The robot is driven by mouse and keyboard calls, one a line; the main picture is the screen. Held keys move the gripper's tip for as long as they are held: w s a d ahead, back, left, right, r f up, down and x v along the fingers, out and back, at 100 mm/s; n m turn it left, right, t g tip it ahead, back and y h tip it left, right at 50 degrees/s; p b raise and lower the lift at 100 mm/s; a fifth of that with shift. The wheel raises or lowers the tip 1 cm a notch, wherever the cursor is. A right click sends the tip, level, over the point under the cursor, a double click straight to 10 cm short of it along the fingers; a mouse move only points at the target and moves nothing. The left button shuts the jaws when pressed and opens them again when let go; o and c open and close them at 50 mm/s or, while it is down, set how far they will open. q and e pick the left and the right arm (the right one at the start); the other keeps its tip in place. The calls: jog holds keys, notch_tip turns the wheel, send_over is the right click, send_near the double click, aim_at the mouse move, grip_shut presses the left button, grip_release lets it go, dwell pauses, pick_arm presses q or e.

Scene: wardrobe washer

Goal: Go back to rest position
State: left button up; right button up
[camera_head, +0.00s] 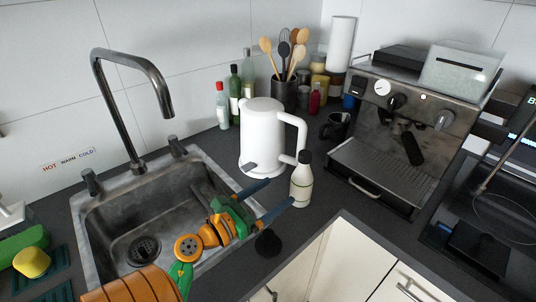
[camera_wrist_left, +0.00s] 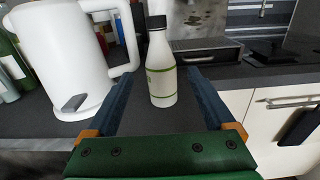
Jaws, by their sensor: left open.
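My left gripper (camera_head: 281,191) reaches in from the lower left over the front right edge of the sink. Its two blue fingers are open and point toward a white bottle with a dark cap and green lines (camera_head: 301,182). The bottle stands upright on the dark counter. In the left wrist view, the bottle (camera_wrist_left: 162,72) stands ahead of the open fingers (camera_wrist_left: 158,72), with a gap on each side. My right gripper is in neither view.
A white kettle (camera_head: 262,140) stands close behind the left gripper. The sink (camera_head: 205,164) with its tall faucet (camera_head: 128,85) lies to the left. A coffee machine (camera_head: 395,150) stands right of the bottle. Utensils and several bottles stand at the back.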

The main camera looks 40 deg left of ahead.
pick_arm(q)
jog(key=shift+s, duration=0.9)
